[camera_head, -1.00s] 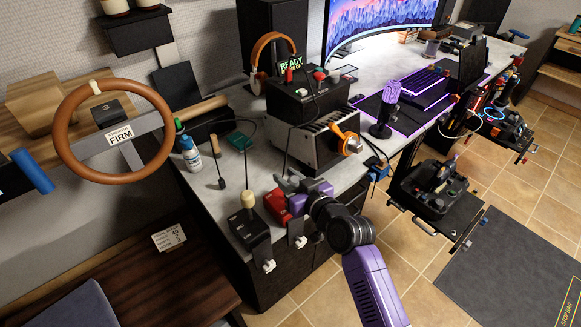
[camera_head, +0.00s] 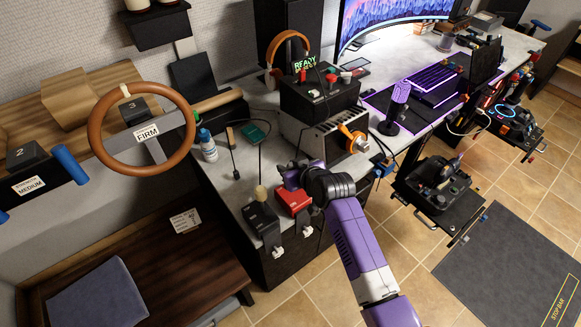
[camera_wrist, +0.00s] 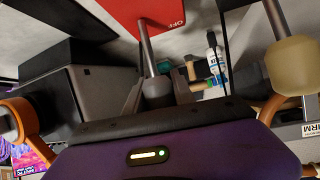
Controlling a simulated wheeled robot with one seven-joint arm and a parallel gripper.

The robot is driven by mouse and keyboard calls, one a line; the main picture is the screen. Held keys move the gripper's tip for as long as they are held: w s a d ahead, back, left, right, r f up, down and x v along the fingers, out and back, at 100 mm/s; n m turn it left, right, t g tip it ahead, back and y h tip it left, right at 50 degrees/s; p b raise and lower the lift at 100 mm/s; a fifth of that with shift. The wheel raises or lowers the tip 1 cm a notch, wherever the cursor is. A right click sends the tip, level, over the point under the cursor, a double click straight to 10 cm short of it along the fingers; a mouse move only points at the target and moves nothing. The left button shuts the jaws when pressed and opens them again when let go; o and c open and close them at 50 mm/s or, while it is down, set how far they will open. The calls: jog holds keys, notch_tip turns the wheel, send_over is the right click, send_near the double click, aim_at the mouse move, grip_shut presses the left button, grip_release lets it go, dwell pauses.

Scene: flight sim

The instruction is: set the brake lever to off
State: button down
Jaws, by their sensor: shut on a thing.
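The red lever box (camera_head: 293,201) stands at the near edge of the grey table. In the wrist view its red face (camera_wrist: 150,14) is at the top, and a metal lever (camera_wrist: 147,45) runs from it to a dark knob (camera_wrist: 157,90). I take this as the brake lever; no brake label is readable. My gripper (camera_head: 287,170) is just above and behind the red box. In the wrist view my gripper (camera_wrist: 158,92) has its fingers on both sides of the knob, shut on it. The head view hides the lever behind my gripper.
A black lever box (camera_head: 260,219) with a beige knob (camera_head: 261,192) stands left of the red box. A grey-and-black unit (camera_head: 327,140) with an orange wheel stands behind, to the right. A brown steering wheel (camera_head: 97,136) is at the left.

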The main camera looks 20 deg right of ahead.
jog(key=shift+a+f, duration=0.1)
jog(key=shift+f, duration=0.2)
jog(key=c, duration=1.1)
grip_release()
jog(key=shift+o, duration=0.2)
jog(key=shift+r, duration=0.1)
jog(key=v, duration=0.7)
jog(key=shift+s, duration=0.35)
jog(key=shift+r, duration=0.2)
